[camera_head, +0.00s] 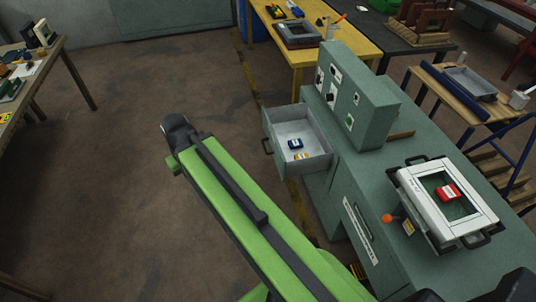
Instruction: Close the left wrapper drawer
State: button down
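The left wrapper drawer (318,165) is pulled out of the left side of the green-grey machine (350,180). It is a pale grey open box with a dark handle (267,146) on its front. A small blue item (295,144) and a yellow-orange item (302,156) lie inside it. My green arm reaches from the lower middle up to the left, and its dark far end is left of the drawer, apart from it in the picture. I cannot make out gripper fingers anywhere.
A white-framed unit (412,185) with a red item (447,193) sits on the machine top. An orange-knobbed lever (387,218) stands beside it. A yellow table (292,58) is behind the drawer. A wooden table (53,57) is at far left. The brown floor between is clear.

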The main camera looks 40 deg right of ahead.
aim_at(280, 125)
jog(key=z, duration=0.15)
jog(key=i, duration=0.95)
jog(key=u, duration=0.1)
